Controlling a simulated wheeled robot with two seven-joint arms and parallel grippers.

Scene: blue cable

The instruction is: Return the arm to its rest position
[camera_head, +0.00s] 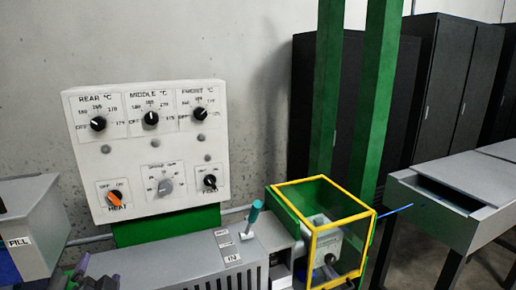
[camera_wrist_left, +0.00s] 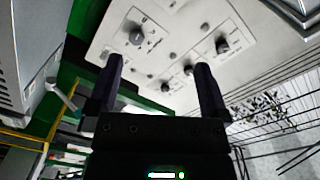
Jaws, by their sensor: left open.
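My left gripper (camera_head: 96,275) shows at the bottom left edge of the head view, below the white control panel (camera_head: 147,150). Only its dark purple fingers and a bit of its body are in that view. In the left wrist view the two fingers of this gripper (camera_wrist_left: 158,70) stand apart with nothing between them. The control panel (camera_wrist_left: 165,50) shows beyond the fingertips, tilted. My right gripper is in neither view. A thin blue cable (camera_head: 395,211) sticks out at the right side of the yellow-framed guard box.
The yellow-framed guard box (camera_head: 341,231) stands right of the grey machine housing (camera_head: 205,265), which has a teal-handled lever (camera_head: 254,217). A grey hopper (camera_head: 28,200) is at the left. A grey table (camera_head: 480,180) and dark cabinets (camera_head: 455,85) are at the right.

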